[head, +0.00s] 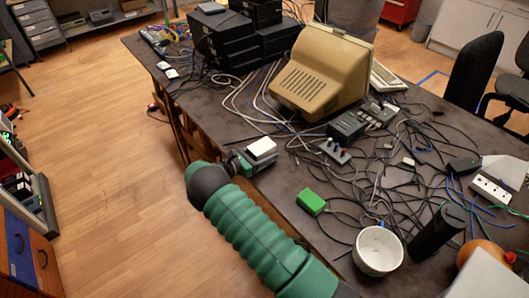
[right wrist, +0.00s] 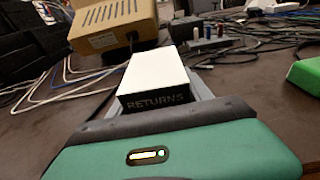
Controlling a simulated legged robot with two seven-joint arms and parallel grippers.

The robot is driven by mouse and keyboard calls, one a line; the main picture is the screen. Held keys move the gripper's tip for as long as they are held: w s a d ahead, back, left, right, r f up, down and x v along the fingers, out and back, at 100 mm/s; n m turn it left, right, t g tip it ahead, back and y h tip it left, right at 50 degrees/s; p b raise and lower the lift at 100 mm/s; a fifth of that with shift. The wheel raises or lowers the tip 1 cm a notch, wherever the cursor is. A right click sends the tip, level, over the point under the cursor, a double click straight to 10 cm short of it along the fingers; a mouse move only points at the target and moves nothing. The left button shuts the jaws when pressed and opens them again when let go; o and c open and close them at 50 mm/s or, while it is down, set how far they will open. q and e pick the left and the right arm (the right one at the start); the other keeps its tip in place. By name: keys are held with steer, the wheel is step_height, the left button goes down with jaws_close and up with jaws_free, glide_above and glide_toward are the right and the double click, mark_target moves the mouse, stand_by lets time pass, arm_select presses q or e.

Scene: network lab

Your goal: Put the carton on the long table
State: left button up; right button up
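The carton (head: 262,148) is a small box with a white top, near the left edge of the long table (head: 288,196). In the right wrist view the carton (right wrist: 155,78) shows a dark end lettered "RETURNS". My right gripper (head: 256,162), on the green arm, has its grey fingers on both sides of the carton, seemingly shut on it. The carton is over the tabletop; whether its underside touches the table is hidden. My left gripper is not in view.
A beige monitor (head: 322,72) stands behind the carton, with black boxes (head: 235,38) farther back. A green block (head: 311,202), a white bowl (head: 379,250) and a black cylinder (head: 436,232) stand to the right among tangled cables. Wooden floor (head: 115,170) lies left of the table.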

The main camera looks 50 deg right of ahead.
mark_target(252, 157)
steer(key=shift+o, duration=1.4)
steer(key=shift+r, duration=0.15)
steer(key=v, duration=1.2)
steer(key=shift+w, duration=0.1)
steer(key=s+a+r+m+t+y, duration=0.2)
steer(key=s+a+m+t+y, duration=0.2)
steer(key=s+a+m+y, duration=1.2)
steer(key=s+a, duration=0.3)
steer(key=a, duration=0.3)
steer(key=shift+m+t, duration=0.3)
steer(key=shift+t, duration=0.1)
